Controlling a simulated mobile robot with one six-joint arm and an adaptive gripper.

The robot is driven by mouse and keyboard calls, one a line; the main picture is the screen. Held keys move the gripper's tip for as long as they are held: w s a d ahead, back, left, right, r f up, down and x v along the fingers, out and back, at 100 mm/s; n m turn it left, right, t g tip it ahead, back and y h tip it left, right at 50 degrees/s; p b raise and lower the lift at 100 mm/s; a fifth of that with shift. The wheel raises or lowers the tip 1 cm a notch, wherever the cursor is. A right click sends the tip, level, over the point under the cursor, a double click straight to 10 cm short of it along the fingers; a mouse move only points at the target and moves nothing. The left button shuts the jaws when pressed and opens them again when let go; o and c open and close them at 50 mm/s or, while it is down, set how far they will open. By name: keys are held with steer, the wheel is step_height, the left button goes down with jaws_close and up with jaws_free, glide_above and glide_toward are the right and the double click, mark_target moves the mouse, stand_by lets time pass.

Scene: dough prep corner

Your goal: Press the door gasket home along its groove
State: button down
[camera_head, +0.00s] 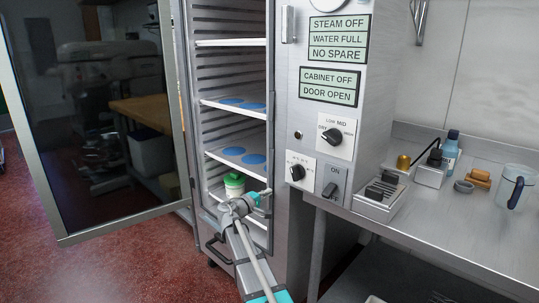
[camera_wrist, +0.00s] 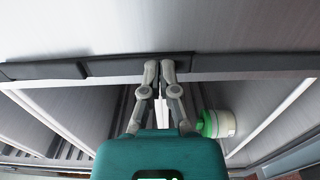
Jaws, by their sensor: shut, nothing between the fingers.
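The cabinet (camera_head: 282,120) stands with its glass door (camera_head: 95,120) swung open to the left. In the wrist view the dark gasket (camera_wrist: 120,65) runs across the frame front. Its left part looks thicker and raised, ending just right of the fingertips; the strip to the right is thinner and lies flatter. My gripper (camera_wrist: 159,66) is shut and empty, with its tips at the gasket near that end. I cannot tell whether they touch it. In the head view my gripper (camera_head: 266,193) is at the lower part of the cabinet opening; the gasket is too small to make out there.
Shelves with blue discs (camera_head: 235,151) are above. A steel counter (camera_head: 460,235) with a jug (camera_head: 515,187) and small items is at right.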

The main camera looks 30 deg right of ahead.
stand_by(0.4)
steer(key=shift+v, duration=1.45)
steer(key=shift+r, duration=0.1)
steer(key=p, duration=1.2)
glide_toward(271, 163)
steer(key=x, duration=0.5)
steer(key=shift+w+a, duration=0.1)
steer(key=shift+b, duration=0.3)
steer(key=shift+x, duration=1.6)
steer(key=shift+a, duration=0.15)
steer(key=shift+v, duration=1.35)
